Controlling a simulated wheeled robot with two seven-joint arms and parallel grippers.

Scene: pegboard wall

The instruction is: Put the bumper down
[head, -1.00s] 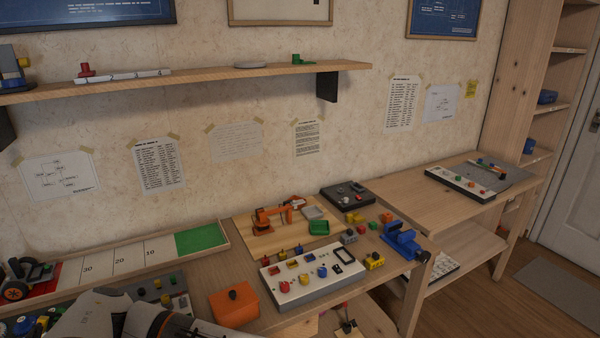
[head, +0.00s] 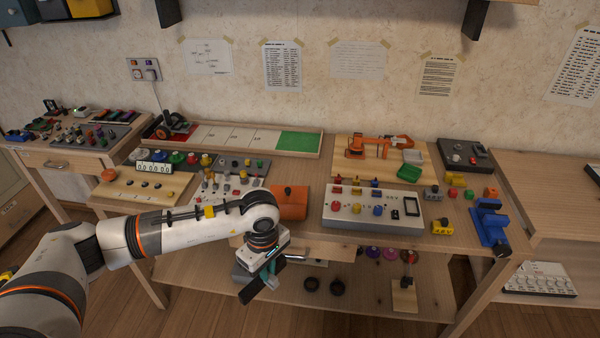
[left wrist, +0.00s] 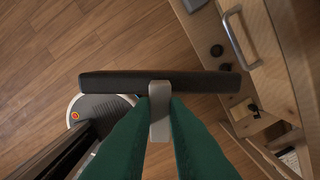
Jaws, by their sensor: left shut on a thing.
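The bumper, a black bar with a short grey stem, shows in the left wrist view (left wrist: 210,82). In the head view its dark bar (head: 249,292) is partly hidden by the gripper. My left gripper (head: 270,279) is in front of the workbench's front edge, with the bumper hanging at its tip. In the left wrist view, the green fingers (left wrist: 160,125) of my left gripper are shut on the grey stem, with the bar crosswise beyond them. My right gripper is out of view.
The workbench top (head: 320,240) holds an orange box (head: 290,203), a white button panel (head: 373,209) and a blue vise (head: 490,224). The lower shelf (head: 350,290) holds black rings and knobs. Wood floor lies below. A drawer handle (left wrist: 240,38) is near the bar.

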